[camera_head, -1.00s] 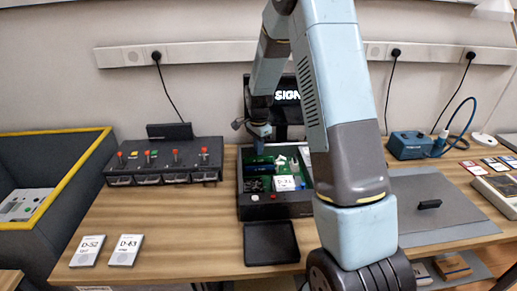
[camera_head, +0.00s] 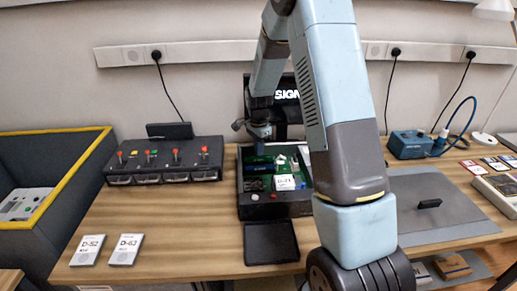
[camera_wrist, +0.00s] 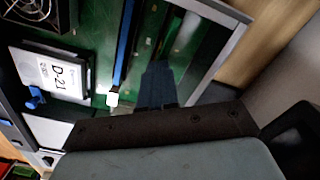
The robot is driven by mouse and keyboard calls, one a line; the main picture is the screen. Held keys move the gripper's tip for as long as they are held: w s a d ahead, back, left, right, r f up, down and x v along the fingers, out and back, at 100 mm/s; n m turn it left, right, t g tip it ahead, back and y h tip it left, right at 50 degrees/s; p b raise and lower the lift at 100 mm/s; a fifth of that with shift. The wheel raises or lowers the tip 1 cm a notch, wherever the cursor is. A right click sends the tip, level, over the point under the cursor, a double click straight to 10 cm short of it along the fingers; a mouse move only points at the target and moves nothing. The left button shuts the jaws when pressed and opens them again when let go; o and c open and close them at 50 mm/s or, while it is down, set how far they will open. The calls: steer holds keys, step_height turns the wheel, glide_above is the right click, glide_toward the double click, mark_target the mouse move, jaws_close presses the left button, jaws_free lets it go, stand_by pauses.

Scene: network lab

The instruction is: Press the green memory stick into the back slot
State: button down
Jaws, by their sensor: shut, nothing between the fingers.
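My gripper (camera_head: 261,146) is over the back part of an open dark case (camera_head: 273,211) on the table. In the wrist view its dark blue fingers (camera_wrist: 158,84) are together, with nothing seen between them, over the green board (camera_wrist: 90,22). A long blue slot (camera_wrist: 124,42) with a white end latch (camera_wrist: 113,98) lies beside the fingers. A blue slot also shows in the head view (camera_head: 258,169). I cannot clearly tell the green memory stick from the green board, nor how deep it sits; my gripper hides part of that area.
A white card marked D-21 (camera_wrist: 60,78) and a fan (camera_wrist: 36,12) are in the case. A black tray (camera_head: 271,243) lies in front. A switch panel (camera_head: 166,159) stands left, a grey mat (camera_head: 440,212) right. The table's front left holds two labelled cards (camera_head: 87,250).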

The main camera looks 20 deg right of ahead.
steer(key=shift+f, duration=0.6)
stand_by(0.4)
steer(key=shift+r, duration=3.55)
